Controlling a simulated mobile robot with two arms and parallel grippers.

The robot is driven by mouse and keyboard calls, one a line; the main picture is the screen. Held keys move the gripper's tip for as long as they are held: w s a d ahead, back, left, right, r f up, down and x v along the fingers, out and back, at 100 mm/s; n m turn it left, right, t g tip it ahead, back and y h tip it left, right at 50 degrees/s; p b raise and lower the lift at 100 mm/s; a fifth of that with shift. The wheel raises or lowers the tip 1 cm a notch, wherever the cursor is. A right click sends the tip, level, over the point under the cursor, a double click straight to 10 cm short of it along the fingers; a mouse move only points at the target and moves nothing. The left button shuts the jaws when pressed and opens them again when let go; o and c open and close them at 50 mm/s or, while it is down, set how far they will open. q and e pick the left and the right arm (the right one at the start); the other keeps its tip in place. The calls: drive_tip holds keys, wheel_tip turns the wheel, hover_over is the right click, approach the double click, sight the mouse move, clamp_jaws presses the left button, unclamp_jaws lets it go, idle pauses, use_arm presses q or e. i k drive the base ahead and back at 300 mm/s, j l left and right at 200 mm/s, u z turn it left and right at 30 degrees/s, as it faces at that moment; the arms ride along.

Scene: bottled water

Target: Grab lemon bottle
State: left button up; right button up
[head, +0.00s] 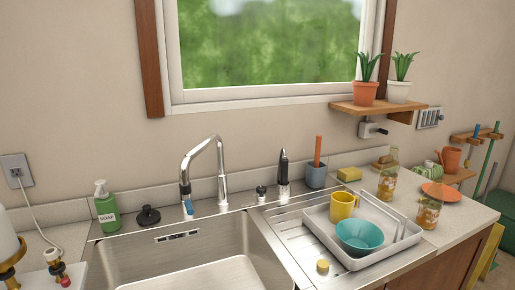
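A tall clear glass bottle (388,178) with a pale cap and an orange-yellow print stands upright on the counter, right of the sink and behind the drying tray. The prints are too small to tell which one is lemon. Neither of my grippers can be made out in the head view, and nothing is seen holding either bottle.
A white tray (316,222) holds a yellow mug (343,206) and a teal bowl (359,235), left of the bottles. The steel sink (255,262) has a tall faucet (219,160). A plant shelf (378,107) hangs above the bottles. A green soap bottle (107,213) stands at left.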

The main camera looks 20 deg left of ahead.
sight(388, 175)
drive_tip(key=i+l, duration=0.35)
drive_tip(key=l, duration=0.15)
drive_tip(key=i+l, duration=0.35)
drive_tip(key=l, duration=0.1)
